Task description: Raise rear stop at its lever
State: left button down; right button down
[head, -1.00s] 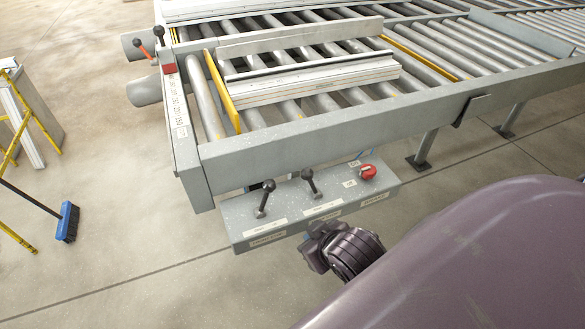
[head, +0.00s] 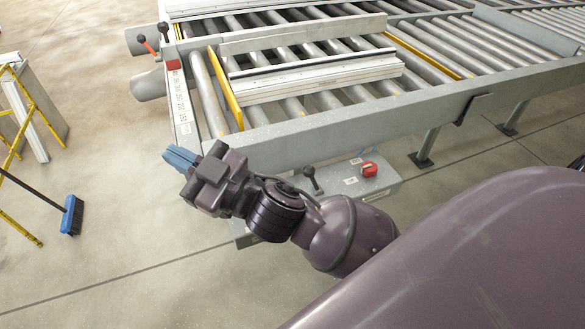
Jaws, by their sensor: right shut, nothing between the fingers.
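My right gripper (head: 181,158) is shut and empty, its blue fingers pointing left, in front of the bench's near left corner. A control box (head: 383,185) hangs under the near rail. One black ball lever (head: 310,179) shows on it, right of my right wrist; the lever left of it is hidden behind my right arm. At the far left end stand an orange-handled lever (head: 150,46) and a dark-knobbed lever (head: 163,30). Labels are too small to tell which lever is the rear stop's. A grey bar (head: 305,34) stands behind the white profile (head: 320,78). My left gripper is out of view.
The roller bench's near rail (head: 330,122) runs close beyond my arm. A red knob (head: 369,169) sits on the box. Yellow strips (head: 225,88) lie between rollers. A blue broom (head: 72,214) and yellow frame (head: 35,112) stand left. Floor between is clear.

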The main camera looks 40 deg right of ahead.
jog(key=s+a+r+n+g+y, duration=0.3)
jog(key=s+a+n+g+y, duration=0.1)
jog(key=a+n+g+y, duration=0.4)
jog(key=s+a+f+n+g+h, duration=0.1)
jog(key=s+f+n+g, duration=0.15)
jog(key=n+g, duration=0.5)
jog(key=s+a+f+n+g+h, duration=0.1)
jog(key=s+a+f+n+g, duration=0.1)
jog(key=s+n+g, duration=0.35)
jog(key=w+d+f+n+g+h, duration=0.1)
jog(key=w+d+f+h, duration=0.25)
jog(key=d+h, duration=0.35)
jog(key=w+d+f+n+g+h, duration=0.1)
jog(key=w+d+f+h, duration=0.1)
jog(key=d+f+h, duration=0.4)
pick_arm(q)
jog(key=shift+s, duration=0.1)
pick_arm(e)
jog(key=w+d+r+m+t+h, duration=0.1)
jog(key=w+d+r+h, duration=0.1)
jog(key=w+d+h, duration=0.2)
jog(key=w+d+r+m+t+h, duration=0.1)
jog(key=d+h, duration=0.4)
jog(key=d, duration=0.5)
notch_tip(320, 180, up, 2)
jog(key=w+m, duration=0.1)
jog(key=w, duration=0.1)
jog(key=shift+w+r, duration=0.2)
jog(key=shift+w, duration=0.15)
